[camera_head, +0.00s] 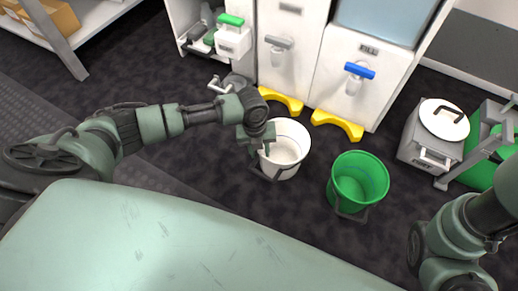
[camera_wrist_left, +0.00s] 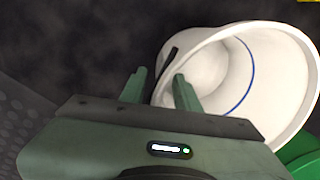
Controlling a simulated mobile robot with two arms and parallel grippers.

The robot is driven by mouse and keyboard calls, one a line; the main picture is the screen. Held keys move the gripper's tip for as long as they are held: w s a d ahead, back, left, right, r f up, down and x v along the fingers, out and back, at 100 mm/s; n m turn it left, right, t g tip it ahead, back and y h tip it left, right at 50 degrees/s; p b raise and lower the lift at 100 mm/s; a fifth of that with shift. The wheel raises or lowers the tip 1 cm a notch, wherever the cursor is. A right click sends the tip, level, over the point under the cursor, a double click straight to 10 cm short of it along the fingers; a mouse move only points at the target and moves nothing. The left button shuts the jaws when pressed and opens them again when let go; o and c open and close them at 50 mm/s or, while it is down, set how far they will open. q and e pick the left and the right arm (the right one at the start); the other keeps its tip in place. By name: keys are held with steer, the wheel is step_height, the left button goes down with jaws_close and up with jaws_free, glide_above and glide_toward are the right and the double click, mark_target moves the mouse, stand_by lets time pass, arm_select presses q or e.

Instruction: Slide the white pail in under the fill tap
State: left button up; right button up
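The white pail (camera_head: 291,142) stands upright on the dark floor in front of the cabinet. It also shows in the left wrist view (camera_wrist_left: 262,75), with a blue line inside it. My left gripper (camera_head: 266,146) is at the pail's left rim, and its two fingers (camera_wrist_left: 159,88) are apart. The dark pail handle (camera_wrist_left: 170,66) shows between and beyond the fingertips; I cannot tell whether they touch it or the rim. The fill tap (camera_head: 357,75) has a blue lever and sits on the right white panel, behind and right of the pail. My right gripper is out of view.
A green pail (camera_head: 358,182) stands right of the white one. Yellow floor guides (camera_head: 337,124) lie below the taps. A second tap (camera_head: 278,46) with a grey lever is to the left. A lidded grey container (camera_head: 436,130) stands at the right.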

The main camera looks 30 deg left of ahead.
arm_select(q)
steer(key=shift+c, duration=0.3)
jaws_close()
stand_by(1.2)
